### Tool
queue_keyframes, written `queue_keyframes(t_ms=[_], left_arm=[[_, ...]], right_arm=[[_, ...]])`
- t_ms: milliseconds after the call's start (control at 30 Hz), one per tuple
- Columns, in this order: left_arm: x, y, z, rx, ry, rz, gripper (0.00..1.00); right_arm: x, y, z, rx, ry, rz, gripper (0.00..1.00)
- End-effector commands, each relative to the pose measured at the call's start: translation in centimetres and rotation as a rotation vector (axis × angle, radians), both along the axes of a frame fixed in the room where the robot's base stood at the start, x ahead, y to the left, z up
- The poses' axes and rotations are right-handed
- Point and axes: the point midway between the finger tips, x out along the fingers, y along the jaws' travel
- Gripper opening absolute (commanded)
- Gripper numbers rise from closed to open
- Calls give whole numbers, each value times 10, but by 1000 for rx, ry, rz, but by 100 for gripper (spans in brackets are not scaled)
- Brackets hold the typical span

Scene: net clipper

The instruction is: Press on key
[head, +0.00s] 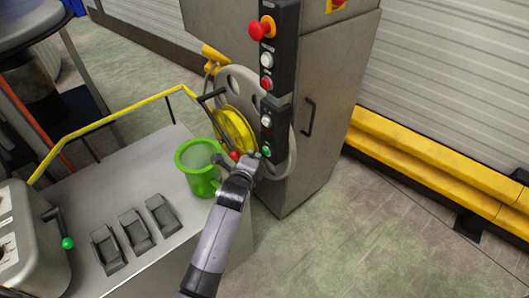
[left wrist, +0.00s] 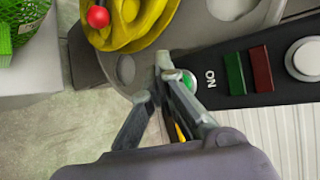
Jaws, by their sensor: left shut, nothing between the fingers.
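The ON key is a round green button (head: 266,150) at the low end of the black control panel (head: 269,128) on the grey cabinet. In the left wrist view the green button (left wrist: 189,81) shows beside the "ON" lettering, partly hidden by my fingers. My left gripper (head: 249,160) is at the bottom of the panel, just left of and below the button. In the wrist view the fingertips of the left gripper (left wrist: 164,64) meet at the button's left edge, shut and empty. I cannot tell whether they touch it. My right gripper is not in view.
A red emergency knob (head: 262,28) and other buttons sit higher on the panel. A yellow reel (head: 233,130) is left of it. A green mesh basket (head: 200,170) stands on the grey machine top (head: 95,200). Open floor (head: 350,240) lies right, below a yellow barrier (head: 430,155).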

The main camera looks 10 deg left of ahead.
Motion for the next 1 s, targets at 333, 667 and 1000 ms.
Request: queue_keyframes(t_ms=[333,667,1000], left_arm=[[0,0,0,0,0,0,0],[6,-5,1,1,0,-1,0],[7,-5,0,0,0,0,0]], right_arm=[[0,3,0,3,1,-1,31],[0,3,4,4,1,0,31],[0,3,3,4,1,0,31]])
